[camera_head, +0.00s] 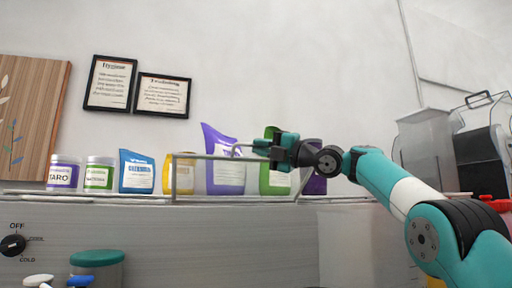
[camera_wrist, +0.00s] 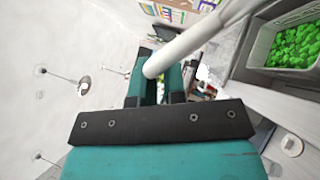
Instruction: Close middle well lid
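A clear, box-shaped panel with pale edges (camera_head: 184,179), which looks like a raised well lid, stands in front of the shelf row in the head view. A small pale curved handle (camera_head: 236,150) shows at its top edge. My gripper (camera_head: 260,148) is at this handle, reaching in from the right. In the wrist view a pale round bar (camera_wrist: 195,42) runs from the upper right to my gripper's fingers (camera_wrist: 160,80). A gap shows between the fingers, but I cannot tell whether they grip the bar. Which well the lid belongs to is not clear.
A grey bin (camera_wrist: 254,60) of green pieces is at the wrist view's right. A green-lidded jar (camera_head: 97,260) stands lower left. A clear container (camera_head: 425,140) is at right.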

